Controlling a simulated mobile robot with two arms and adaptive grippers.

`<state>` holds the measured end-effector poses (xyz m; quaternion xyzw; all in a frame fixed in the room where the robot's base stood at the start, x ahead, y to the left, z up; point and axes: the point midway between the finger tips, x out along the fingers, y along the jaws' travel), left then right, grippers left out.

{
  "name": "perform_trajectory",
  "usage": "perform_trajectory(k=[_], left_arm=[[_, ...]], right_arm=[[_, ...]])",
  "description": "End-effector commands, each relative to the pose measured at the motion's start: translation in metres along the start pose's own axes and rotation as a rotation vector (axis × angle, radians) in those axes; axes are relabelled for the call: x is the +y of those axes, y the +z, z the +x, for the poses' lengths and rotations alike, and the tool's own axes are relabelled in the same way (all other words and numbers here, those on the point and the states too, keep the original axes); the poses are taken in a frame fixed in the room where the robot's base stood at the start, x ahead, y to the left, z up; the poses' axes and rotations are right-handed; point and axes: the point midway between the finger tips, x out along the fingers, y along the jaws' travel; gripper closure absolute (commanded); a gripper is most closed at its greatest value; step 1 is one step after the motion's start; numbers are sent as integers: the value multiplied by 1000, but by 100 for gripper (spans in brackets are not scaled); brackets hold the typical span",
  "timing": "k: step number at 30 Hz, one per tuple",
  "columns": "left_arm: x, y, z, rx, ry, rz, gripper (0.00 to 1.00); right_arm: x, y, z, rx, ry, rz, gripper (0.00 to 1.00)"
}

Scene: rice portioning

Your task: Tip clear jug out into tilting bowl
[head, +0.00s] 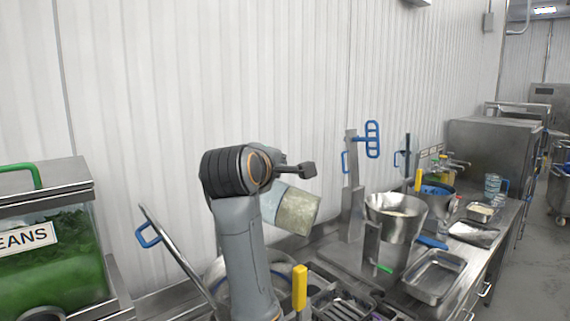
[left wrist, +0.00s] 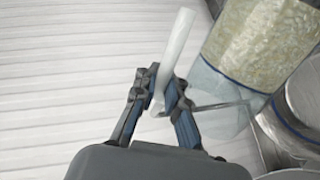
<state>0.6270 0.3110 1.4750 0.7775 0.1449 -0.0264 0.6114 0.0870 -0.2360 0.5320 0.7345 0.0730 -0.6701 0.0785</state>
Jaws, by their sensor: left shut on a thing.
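The clear jug (head: 298,212) is tilted on its side in the air beside my left wrist in the head view. Pale, rice-like grains fill its right end. The jug (left wrist: 262,45) also shows in the left wrist view, with grains in its upper part and a clear lower part. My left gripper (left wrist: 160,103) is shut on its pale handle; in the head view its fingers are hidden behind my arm. A steel bowl (head: 402,228), seemingly the tilting bowl, stands to the right on the bench, apart from the jug, with some white content. My right gripper is not in view.
A green-filled bin (head: 50,265) stands at the left. A large round vessel lies partly hidden behind my arm. A steel post with a blue handle (head: 372,139) stands behind the bowl. A steel tray (head: 437,277) and a yellow-handled tool (head: 300,288) are nearer the front.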

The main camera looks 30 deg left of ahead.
Motion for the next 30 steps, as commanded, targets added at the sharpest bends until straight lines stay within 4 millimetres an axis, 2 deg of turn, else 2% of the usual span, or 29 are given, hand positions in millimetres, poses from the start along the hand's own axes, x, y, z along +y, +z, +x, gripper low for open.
perform_trajectory(k=[1,15,30], left_arm=[[4,-5,-2,-5,5,-26,100],[7,-33,-2,-53,5,-233,100],[5,-38,-2,-64,3,-276,100]], right_arm=[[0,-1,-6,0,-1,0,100],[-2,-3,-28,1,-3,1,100],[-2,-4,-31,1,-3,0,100]])
